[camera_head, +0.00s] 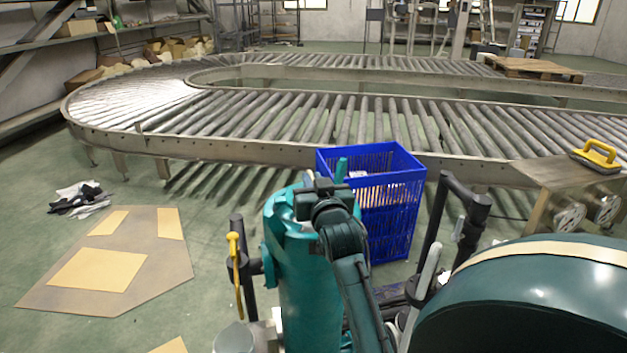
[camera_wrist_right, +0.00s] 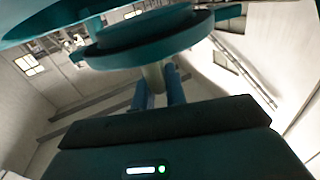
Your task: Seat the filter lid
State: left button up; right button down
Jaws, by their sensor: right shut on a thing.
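In the right wrist view a round teal disc with a raised rim, which looks like the filter lid (camera_wrist_right: 150,42), spans the top of the picture. My right gripper (camera_wrist_right: 158,82) has its two blue fingers shut on a pale stem under the disc. The disc is held clear, with walls and windows behind it. In the head view the right gripper's fingers and their hold on the lid are hard to make out among dark and teal parts at the centre. My left gripper is not in view.
A blue crate (camera_head: 394,205) stands at the centre, before a roller conveyor (camera_head: 290,148). A flat brown board (camera_head: 165,265) lies on the floor at left, near a rag pile (camera_head: 80,198).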

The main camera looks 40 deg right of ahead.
jog(key=shift+f+b, duration=1.75)
jog(key=shift+f, duration=0.95)
jog(key=shift+r, duration=0.15)
jog(key=shift+r+p, duration=2.25)
jog(key=shift+p, duration=0.3)
jog(key=shift+p, duration=0.85)
jog(key=shift+f+b, duration=1)
jog(key=shift+f, duration=0.6)
